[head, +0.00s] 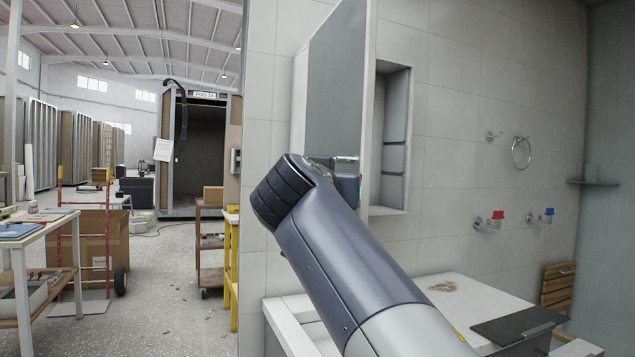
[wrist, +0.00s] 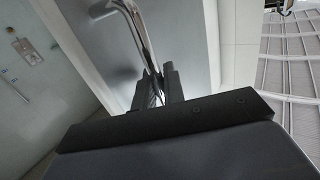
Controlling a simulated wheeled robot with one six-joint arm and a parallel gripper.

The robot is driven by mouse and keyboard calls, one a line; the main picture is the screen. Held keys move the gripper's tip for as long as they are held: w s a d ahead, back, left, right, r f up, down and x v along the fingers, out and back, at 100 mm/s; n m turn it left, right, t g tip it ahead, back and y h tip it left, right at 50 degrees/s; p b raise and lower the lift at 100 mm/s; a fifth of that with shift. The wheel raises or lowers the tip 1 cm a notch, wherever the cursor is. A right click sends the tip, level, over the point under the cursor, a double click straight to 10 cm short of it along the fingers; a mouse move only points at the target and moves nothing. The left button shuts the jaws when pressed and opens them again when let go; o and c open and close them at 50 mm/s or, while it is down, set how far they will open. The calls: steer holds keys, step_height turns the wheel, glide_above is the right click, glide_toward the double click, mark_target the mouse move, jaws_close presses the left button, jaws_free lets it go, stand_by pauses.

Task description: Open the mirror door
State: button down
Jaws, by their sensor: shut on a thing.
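The mirror door (head: 335,85) stands swung out from the tiled wall as a tall grey panel. To its right the recessed cabinet (head: 393,135) shows its inside with shelves. In the wrist view the door's grey face (wrist: 185,45) fills the middle. A bent chrome handle (wrist: 138,28) runs down its face. My gripper (wrist: 156,88) is shut on the lower part of this handle.
A white counter (head: 480,295) with a dark board (head: 518,325) lies below the cabinet. Red (head: 497,214) and blue (head: 548,212) taps and a towel ring (head: 521,152) are on the wall. A yellow-legged stand (head: 232,265) and a cart (head: 209,240) stand left.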

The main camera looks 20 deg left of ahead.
steer(key=s+a+r+m+h+p, duration=0.1)
steer(key=s+a+m+h+p, duration=0.1)
steer(key=a+p, duration=0.3)
steer(key=s+a+r+m+h+p, duration=0.1)
steer(key=s+a+m+h+p, duration=0.1)
steer(key=a+h+p, duration=0.2)
steer(key=a+p, duration=0.2)
steer(key=p, duration=0.2)
steer(key=shift+a+m+g+h, duration=0.25)
steer(key=shift+m+g+h, duration=0.15)
steer(key=c, duration=1.9)
jaws_free()
steer(key=shift+o, duration=0.7)
steer(key=shift+s+d, duration=0.1)
steer(key=shift+s, duration=0.3)
steer(key=shift+o, duration=0.7)
steer(key=shift+w+d+f, duration=0.15)
steer(key=shift+f, duration=0.05)
